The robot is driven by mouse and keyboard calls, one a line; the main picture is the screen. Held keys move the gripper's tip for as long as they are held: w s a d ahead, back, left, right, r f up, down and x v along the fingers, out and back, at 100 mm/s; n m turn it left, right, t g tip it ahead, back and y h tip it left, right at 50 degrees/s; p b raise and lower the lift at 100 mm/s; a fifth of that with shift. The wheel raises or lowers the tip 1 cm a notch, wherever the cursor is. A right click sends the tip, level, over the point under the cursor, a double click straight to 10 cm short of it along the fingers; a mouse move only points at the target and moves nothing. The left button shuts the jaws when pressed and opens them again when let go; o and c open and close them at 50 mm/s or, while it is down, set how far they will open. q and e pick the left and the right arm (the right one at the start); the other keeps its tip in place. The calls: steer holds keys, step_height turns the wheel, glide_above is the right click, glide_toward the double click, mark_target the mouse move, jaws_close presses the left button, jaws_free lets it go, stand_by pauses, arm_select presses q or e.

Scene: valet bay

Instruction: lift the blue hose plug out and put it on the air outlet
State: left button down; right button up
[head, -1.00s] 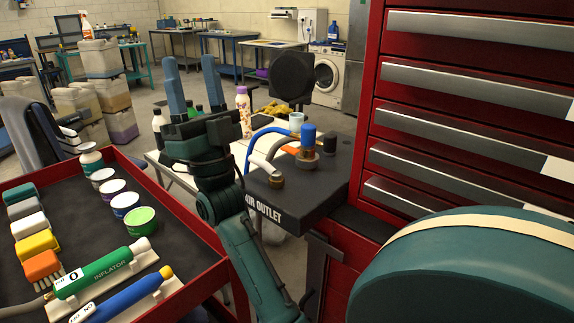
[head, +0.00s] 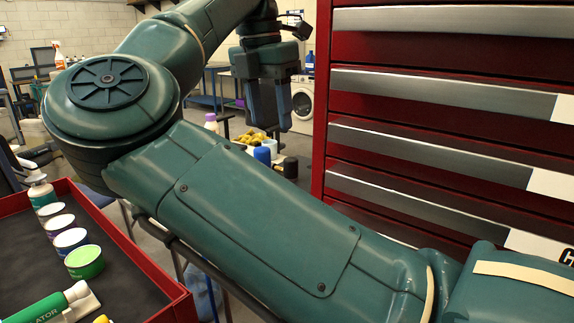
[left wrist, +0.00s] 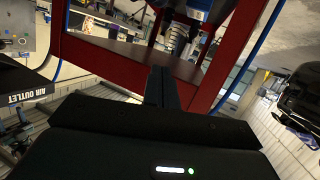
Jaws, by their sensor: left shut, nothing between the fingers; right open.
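The blue hose plug (head: 262,155) stands upright in the head view, its lower part hidden behind my right arm. My right gripper (head: 271,118) is open and empty, fingers pointing down. It appears above the plug in the picture; I cannot tell the gap in depth. The air outlet fittings and most of their dark block are hidden behind my arm in the head view. The block's edge, lettered AIR OUTLET (left wrist: 27,98), shows at the left of the left wrist view. My left gripper (left wrist: 160,72) is shut and empty there, apart from that block.
A red drawer cabinet (head: 420,90) fills the right side. A blue hose (left wrist: 243,62) and red framework (left wrist: 130,52) show in the left wrist view.

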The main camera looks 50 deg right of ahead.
mark_target(262, 147)
steer(key=shift+a+r+t+y, duration=0.3)
steer(key=shift+a+y, duration=0.3)
steer(key=shift+a, duration=0.3)
arm_select(q)
steer(key=shift+s+d+f, duration=0.1)
steer(key=shift+s+f, duration=0.3)
arm_select(e)
steer(key=shift+a, duration=0.1)
steer(key=shift+w, duration=0.1)
steer(key=shift+f+b, duration=0.65)
step_height(262, 147, down, 6)
steer(key=b, duration=0.6)
steer(key=shift+r, duration=0.1)
steer(key=shift+f+b, duration=0.55)
steer(key=shift+f, duration=0.05)
arm_select(q)
step_height(262, 147, down, 8)
steer(key=w+d+m+g, duration=0.1)
steer(key=d+m, duration=0.1)
steer(key=shift+d+r+m+h, duration=0.15)
steer(key=shift+r+m+h, duration=0.15)
steer(key=shift+m, duration=0.1)
steer(key=shift+w, duration=0.1)
